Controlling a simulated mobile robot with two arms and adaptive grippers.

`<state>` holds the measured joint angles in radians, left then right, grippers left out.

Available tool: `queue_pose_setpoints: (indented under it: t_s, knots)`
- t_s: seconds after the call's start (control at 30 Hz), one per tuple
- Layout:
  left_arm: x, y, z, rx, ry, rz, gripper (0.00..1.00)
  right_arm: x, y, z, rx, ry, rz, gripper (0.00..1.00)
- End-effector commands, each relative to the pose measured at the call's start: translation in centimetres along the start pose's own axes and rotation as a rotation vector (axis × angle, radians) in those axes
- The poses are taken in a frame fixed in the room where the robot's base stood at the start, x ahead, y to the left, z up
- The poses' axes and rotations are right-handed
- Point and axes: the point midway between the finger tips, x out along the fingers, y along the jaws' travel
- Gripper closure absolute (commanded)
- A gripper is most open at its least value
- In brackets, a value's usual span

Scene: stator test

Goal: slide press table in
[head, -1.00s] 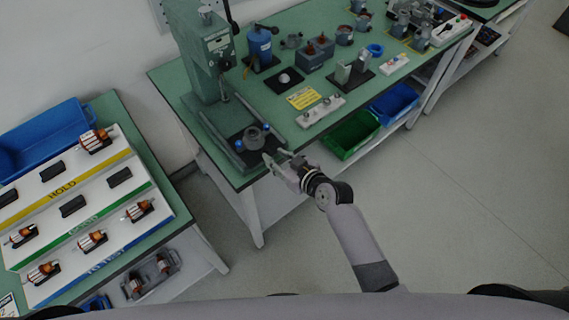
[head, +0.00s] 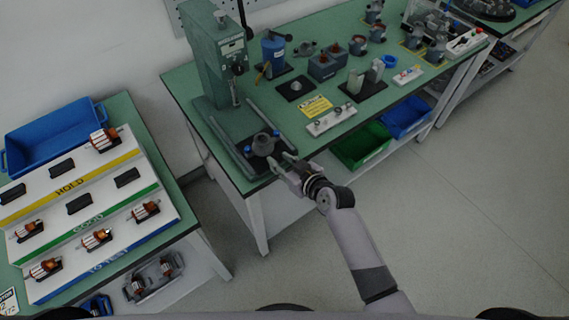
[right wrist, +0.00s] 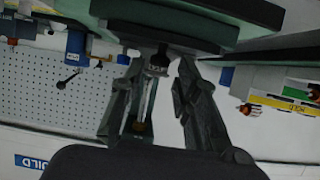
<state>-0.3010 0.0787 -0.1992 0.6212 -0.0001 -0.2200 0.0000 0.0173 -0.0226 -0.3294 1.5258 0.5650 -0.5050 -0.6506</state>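The green press (head: 222,60) stands at the left end of the green workbench. Its press table, a dark sliding plate (head: 284,153) with a grey round fixture (head: 263,144) and blue knobs, sits between two rails at the bench's front edge, forward of the press column. My right gripper (head: 283,163) is at the front edge of this plate, with its fingers spread. In the right wrist view, the gripper (right wrist: 160,95) is open, with a small dark knob-like part (right wrist: 158,62) showing between its fingers; contact cannot be told. My left gripper is not in view.
Green (head: 362,147) and blue (head: 404,118) bins sit below. A sorting rack (head: 85,200) with copper rotors stands left. The floor on the right is clear.

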Motion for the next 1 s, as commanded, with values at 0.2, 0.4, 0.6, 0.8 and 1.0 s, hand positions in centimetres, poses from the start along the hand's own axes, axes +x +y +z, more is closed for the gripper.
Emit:
queue_pose_setpoints:
  t_s: [0.2,0.4,0.6,0.8,1.0]
  knots:
    - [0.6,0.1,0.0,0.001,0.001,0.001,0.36,0.9,0.0,0.1,0.0,0.001,0.0,0.71]
    - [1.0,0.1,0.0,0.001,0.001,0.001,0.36,1.6,0.0,0.1,0.001,0.001,0.0,0.71]
    - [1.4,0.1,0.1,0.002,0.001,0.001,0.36,2.2,0.0,0.0,0.0,0.001,0.0,0.71]
    - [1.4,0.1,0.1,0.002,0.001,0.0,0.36,2.4,0.0,-0.1,0.0,0.0,0.0,0.71]
    - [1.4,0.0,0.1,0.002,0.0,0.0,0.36,2.4,0.0,0.0,0.0,0.0,0.0,0.75]
